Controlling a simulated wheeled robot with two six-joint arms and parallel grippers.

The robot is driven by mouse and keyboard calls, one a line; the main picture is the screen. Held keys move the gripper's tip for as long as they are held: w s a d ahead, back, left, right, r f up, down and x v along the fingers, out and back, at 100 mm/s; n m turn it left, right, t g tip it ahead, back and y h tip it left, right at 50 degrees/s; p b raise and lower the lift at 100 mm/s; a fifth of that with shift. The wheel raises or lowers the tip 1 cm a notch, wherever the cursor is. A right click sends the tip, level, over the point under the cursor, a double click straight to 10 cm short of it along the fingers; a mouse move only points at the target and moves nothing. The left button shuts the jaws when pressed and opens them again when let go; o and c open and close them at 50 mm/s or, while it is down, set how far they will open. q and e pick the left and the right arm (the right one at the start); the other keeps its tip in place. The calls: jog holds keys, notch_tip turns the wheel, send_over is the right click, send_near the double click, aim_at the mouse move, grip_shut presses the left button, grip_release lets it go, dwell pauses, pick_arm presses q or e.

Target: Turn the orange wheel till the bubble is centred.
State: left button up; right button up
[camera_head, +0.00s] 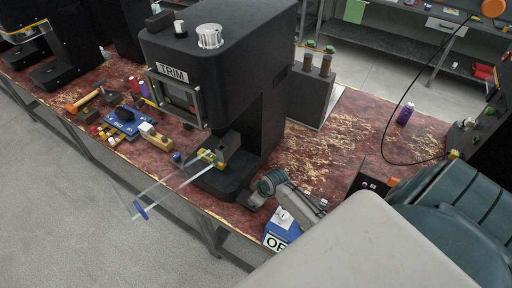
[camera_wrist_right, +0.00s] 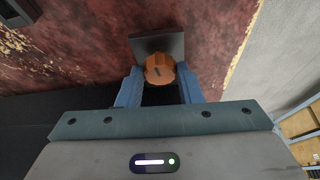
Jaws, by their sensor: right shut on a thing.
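The orange wheel (camera_wrist_right: 159,69) shows in the right wrist view, with a dark mark on its face. It sits against a dark plate (camera_wrist_right: 158,42) on the worn red bench top. My right gripper (camera_wrist_right: 159,84) has its two blue fingers on either side of the wheel and is shut on it. I cannot make out a bubble in either view. My left gripper is in neither view.
A black machine labelled TRIM (camera_head: 222,75) stands on the red bench (camera_head: 312,160). A clear bar with a blue end (camera_head: 140,210) juts past the front edge. Tools lie at left.

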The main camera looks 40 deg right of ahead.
dwell(0.4)
jog(key=o, duration=1)
jog(key=shift+c, duration=0.2)
jog(key=b+v, duration=0.2)
jog(key=v, duration=0.8)
jog(key=shift+d+r+b, duration=0.2)
jog(key=shift+r+b, duration=0.15)
jog(key=shift+s, duration=0.1)
